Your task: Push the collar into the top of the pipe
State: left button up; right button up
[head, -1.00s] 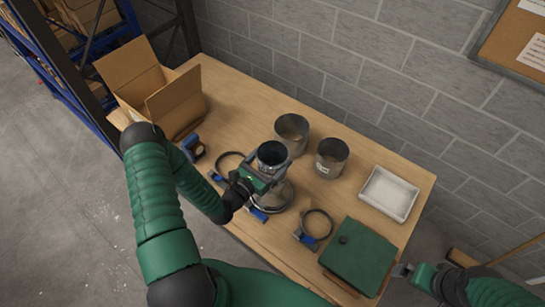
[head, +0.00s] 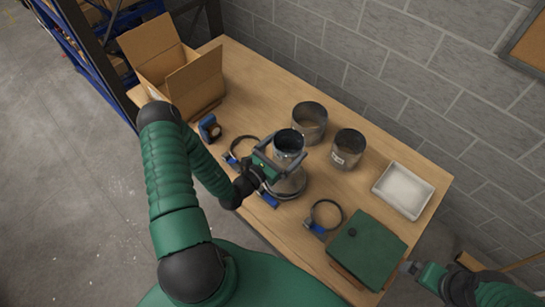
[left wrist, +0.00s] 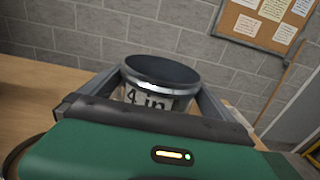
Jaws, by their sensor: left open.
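A grey metal cylinder (head: 289,145) with a dark hollow top stands upright over a wider round metal base (head: 291,187) on the table. In the left wrist view the cylinder (left wrist: 160,88) has a shiny rim band and a "4 in" label. I cannot tell where collar and pipe meet. My left gripper (head: 282,157) is open, with one finger on each side of the cylinder. In the left wrist view its fingers (left wrist: 160,92) flank the cylinder; contact is unclear. My right gripper (head: 408,267) is at the lower right, off the table's edge; its jaws are too small to read.
Two wider metal cylinders (head: 309,122) (head: 348,148) stand close behind. Ring clamps (head: 325,216) (head: 242,149) and a blue tape measure (head: 210,128) lie nearby. An open cardboard box (head: 193,85), a white tray (head: 403,190) and a green case (head: 367,248) take up the table's ends.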

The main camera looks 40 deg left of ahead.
pick_arm(q)
jog(key=s+a+b, duration=0.1)
jog(key=s+b, duration=0.4)
jog(key=s, duration=1)
jog(key=shift+s+a, duration=0.2)
jog(key=shift+s, duration=0.1)
